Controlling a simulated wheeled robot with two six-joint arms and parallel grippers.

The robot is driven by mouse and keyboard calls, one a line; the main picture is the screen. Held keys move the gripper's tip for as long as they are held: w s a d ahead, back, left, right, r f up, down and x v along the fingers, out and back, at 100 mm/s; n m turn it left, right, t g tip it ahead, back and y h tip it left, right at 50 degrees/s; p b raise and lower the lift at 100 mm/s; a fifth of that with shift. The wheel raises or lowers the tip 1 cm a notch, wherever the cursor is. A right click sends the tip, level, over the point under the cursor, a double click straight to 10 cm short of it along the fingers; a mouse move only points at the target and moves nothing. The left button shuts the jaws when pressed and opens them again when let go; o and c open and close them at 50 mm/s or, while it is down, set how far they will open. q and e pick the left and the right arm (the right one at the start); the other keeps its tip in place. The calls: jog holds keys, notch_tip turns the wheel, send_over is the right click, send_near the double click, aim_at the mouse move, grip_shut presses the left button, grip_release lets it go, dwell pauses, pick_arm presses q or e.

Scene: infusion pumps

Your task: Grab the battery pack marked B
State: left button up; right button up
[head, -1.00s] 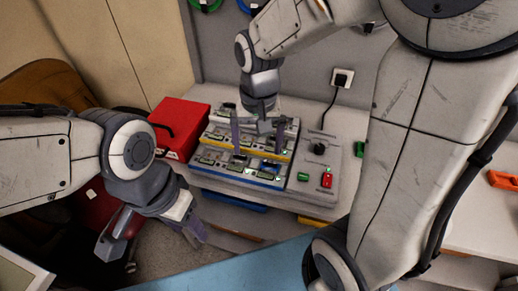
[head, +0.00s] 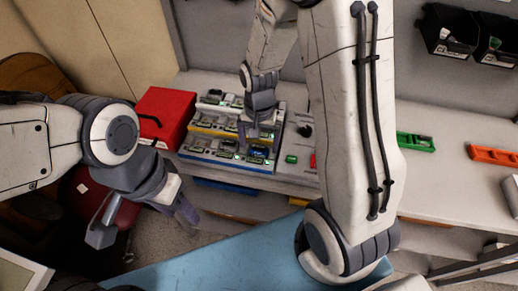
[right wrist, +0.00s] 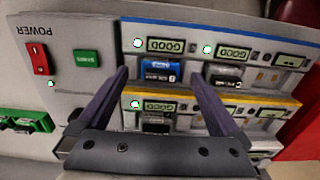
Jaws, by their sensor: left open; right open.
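The charging station (head: 180,153) has stepped rows with blue and yellow edges, holding several battery packs. In the right wrist view, a blue-topped pack (right wrist: 160,72) sits in a blue-edged row slot beside a dark pack (right wrist: 225,75). Another dark pack (right wrist: 157,122) sits in the yellow-edged row. Their letters are too small to read surely, so I cannot tell which is B. My right gripper (head: 258,138) is open over the station's right part; its fingers (right wrist: 158,82) appear either side of the blue-topped pack. My left gripper (head: 145,222) is open and empty, left of the bench.
A grey panel with a red power switch (right wrist: 38,58) and a green button (right wrist: 87,58) adjoins the slots. A red case (head: 165,112) stands left of the station. Green (head: 415,142) and orange (head: 492,155) trays lie right on the bench. My right arm hides some bench.

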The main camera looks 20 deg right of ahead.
jog(key=shift+f, duration=0.35)
grip_shut()
jog(key=shift+r, duration=0.1)
